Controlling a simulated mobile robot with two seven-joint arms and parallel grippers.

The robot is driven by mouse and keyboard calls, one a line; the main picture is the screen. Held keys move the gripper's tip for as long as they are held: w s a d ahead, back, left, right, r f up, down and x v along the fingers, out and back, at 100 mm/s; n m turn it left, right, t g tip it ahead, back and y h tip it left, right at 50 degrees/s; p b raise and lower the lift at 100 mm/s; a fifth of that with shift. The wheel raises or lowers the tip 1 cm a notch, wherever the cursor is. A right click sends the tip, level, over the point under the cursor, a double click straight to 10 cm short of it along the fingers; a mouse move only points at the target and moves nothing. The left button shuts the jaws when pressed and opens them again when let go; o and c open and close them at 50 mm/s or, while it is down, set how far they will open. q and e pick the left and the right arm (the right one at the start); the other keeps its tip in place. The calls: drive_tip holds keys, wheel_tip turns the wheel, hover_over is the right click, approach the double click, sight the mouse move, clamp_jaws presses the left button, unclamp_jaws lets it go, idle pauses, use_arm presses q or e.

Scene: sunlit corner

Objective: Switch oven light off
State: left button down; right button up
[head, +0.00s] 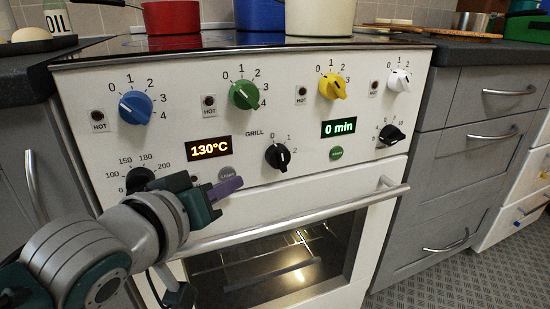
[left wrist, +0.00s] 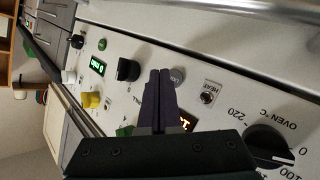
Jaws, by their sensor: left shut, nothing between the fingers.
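The oven (head: 330,165) has a white front panel, and a warm light glows behind its door window (head: 275,262). A round grey button (head: 228,173) sits below the orange 130°C display (head: 208,149); it also shows in the left wrist view (left wrist: 177,75), its lettering too small to read surely. My left gripper (head: 238,184) is shut and empty, its purple fingers just below the button in the head view. In the left wrist view the fingertips (left wrist: 160,73) are right beside the button; I cannot tell whether they touch it. My right gripper is not in view.
Several knobs line the panel, including a blue one (head: 135,107) and a black grill knob (head: 277,156). The door handle (head: 300,219) runs below the gripper. Pots (head: 171,17) stand on the hob. Grey drawers (head: 480,140) are at the right.

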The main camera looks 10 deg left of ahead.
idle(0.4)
use_arm(q)
drive_tip(key=shift+w+a, duration=0.25)
drive_tip(key=shift+w, duration=0.15)
idle(0.4)
drive_tip(key=shift+s+d+p, duration=0.3)
drive_tip(key=shift+s+p, duration=0.15)
drive_tip(key=shift+p, duration=0.05)
